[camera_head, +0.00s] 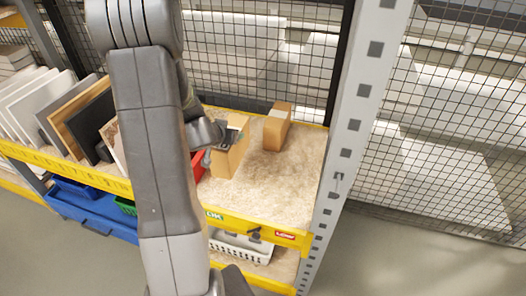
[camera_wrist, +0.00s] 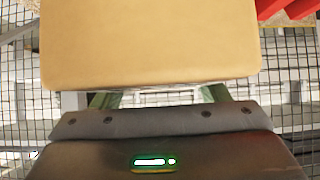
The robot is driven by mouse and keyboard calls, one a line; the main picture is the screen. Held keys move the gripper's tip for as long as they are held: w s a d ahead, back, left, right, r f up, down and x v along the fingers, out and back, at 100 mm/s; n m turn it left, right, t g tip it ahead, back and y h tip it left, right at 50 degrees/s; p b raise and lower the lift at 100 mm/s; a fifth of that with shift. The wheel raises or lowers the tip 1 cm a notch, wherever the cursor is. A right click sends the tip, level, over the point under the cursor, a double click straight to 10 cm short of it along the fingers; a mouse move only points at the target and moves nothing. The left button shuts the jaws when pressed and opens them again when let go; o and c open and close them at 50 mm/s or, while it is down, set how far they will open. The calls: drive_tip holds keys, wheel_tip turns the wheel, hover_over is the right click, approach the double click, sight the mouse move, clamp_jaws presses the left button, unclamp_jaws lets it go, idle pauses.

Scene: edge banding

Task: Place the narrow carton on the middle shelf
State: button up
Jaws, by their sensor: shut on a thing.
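The narrow carton (camera_head: 230,156) is a tan cardboard box, upright just over the chipboard shelf (camera_head: 298,190) in the head view. I cannot tell whether its base touches the board. My gripper (camera_head: 222,140) is shut on it from the left, near its top. In the wrist view the carton (camera_wrist: 150,45) fills the upper middle, in front of my gripper (camera_wrist: 158,98); the fingertips are partly hidden behind it. The shelf has a yellow front beam. My arm hides part of the shelf's left side.
Another cardboard box (camera_head: 277,127) stands behind and right of the held carton. A red bin (camera_head: 199,165) is close on its left. Panels (camera_head: 75,110) stand at the left. A grey upright (camera_head: 352,120) bounds the right side. The shelf's front right is clear.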

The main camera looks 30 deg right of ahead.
sight(217, 158)
wheel_tip(217, 158, down, 5)
drive_tip(key=shift+a+b, duration=0.15)
drive_tip(key=shift+b, duration=1.1)
drive_tip(key=shift+f+b, duration=0.8)
drive_tip(key=shift+f, duration=1.45)
drive_tip(key=o, duration=1.7)
drive_tip(key=shift+s, duration=0.1)
drive_tip(key=shift+c, duration=0.2)
drive_tip(key=shift+r, duration=0.2)
drive_tip(key=p+v, duration=0.1)
drive_tip(key=v, duration=1)
drive_tip(key=shift+s+a+r+p, duration=0.2)
drive_tip(key=shift+a+p, duration=0.1)
drive_tip(key=shift+p, duration=0.05)
